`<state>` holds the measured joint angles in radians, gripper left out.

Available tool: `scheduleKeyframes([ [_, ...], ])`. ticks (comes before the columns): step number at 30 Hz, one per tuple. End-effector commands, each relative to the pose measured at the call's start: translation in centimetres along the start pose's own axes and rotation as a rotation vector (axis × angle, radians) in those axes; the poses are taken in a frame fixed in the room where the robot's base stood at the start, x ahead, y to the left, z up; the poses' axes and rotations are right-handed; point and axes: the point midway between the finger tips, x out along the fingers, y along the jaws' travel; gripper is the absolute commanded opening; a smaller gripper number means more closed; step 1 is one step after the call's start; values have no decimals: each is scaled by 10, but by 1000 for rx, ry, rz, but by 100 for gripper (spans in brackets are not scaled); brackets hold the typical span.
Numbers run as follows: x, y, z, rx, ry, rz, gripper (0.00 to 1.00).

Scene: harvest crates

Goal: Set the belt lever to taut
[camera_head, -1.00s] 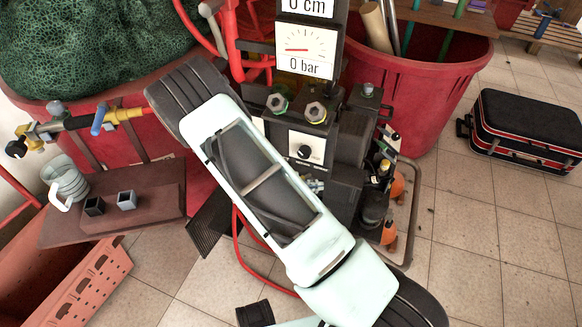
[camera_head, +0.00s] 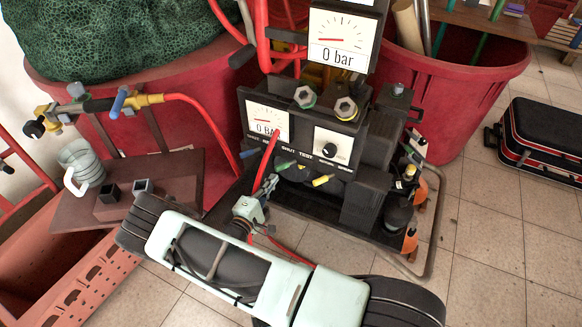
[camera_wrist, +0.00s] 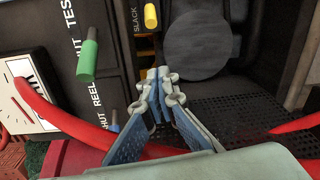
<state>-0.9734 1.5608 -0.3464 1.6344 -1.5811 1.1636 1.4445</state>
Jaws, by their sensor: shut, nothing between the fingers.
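The belt lever appears to be the yellow-handled lever (camera_wrist: 151,16) beside the word SLACK at the top of the wrist view. A yellow handle (camera_head: 323,180) also shows low on the machine's front in the head view. My gripper (camera_wrist: 160,76) is shut and empty, its fingertips together below the yellow handle in the wrist view and apart from it. In the head view my gripper (camera_head: 271,181) is in front of the panel, left of the yellow handle. The lever's pivot and the TAUT marking are not clear.
A green handle (camera_wrist: 88,60) stands on the panel left of the yellow one. A red hose (camera_wrist: 62,118) curves close by my gripper. A dark round drum (camera_wrist: 196,46) sits right of the lever. Gauges (camera_head: 338,42) read 0 bar above. A side shelf (camera_head: 150,205) stands left.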

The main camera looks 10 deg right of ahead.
Motion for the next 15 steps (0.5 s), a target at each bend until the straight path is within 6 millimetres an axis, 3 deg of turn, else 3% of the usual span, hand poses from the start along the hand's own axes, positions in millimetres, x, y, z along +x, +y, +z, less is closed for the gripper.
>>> scheduleKeyframes([
  [8,11,-1,0,-1,-3,-2,0],
  [15,57,-3,1,0,-5,-1,0],
])
